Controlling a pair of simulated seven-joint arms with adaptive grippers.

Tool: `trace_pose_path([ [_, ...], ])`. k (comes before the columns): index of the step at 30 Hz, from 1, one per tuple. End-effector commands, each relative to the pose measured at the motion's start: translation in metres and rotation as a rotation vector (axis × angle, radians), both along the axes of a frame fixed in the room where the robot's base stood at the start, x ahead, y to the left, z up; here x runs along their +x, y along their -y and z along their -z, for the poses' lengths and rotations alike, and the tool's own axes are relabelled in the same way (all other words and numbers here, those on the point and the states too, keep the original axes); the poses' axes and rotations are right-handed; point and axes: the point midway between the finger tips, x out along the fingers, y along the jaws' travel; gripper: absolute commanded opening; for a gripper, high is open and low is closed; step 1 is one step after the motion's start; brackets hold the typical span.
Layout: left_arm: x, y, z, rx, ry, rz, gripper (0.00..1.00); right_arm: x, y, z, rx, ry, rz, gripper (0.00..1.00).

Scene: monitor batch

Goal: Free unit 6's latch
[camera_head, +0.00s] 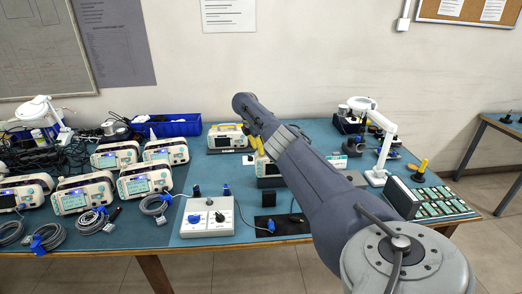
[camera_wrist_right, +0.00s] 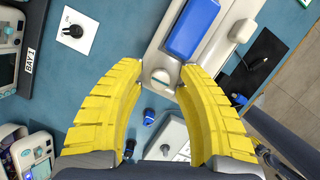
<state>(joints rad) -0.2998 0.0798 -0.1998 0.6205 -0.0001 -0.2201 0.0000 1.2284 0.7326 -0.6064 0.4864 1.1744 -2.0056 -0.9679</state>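My right gripper (camera_head: 256,146) reaches over the middle of the table in the head view, above a pale monitor unit (camera_head: 267,168) partly hidden by my arm. In the right wrist view my right gripper (camera_wrist_right: 161,70) has its yellow fingers apart. A white rounded knob or latch (camera_wrist_right: 160,79) lies between the fingertips, on the edge of a white unit (camera_wrist_right: 158,43) with a blue block (camera_wrist_right: 193,27) on top. I cannot tell whether the fingers touch the knob. No number 6 is readable. My left gripper is not in view.
Several monitors (camera_head: 145,180) with coiled cables crowd the left side. Another monitor (camera_head: 228,138) stands behind the gripper. A white control box (camera_head: 208,217) sits at the front edge. A white lamp (camera_head: 383,150) and a dark tray (camera_head: 402,197) stand at right.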

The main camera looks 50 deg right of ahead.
Motion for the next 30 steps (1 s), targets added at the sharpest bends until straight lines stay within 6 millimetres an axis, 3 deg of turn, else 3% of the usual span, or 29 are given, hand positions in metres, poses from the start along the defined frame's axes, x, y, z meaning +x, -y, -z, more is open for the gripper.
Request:
trace_pose_path([
  [13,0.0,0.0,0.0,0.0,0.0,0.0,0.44,0.0,0.0,-0.002,-0.001,-0.001,-0.001,0.34],
  [30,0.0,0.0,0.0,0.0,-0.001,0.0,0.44,0.0,0.0,-0.024,-0.001,0.0,0.0,0.34],
])
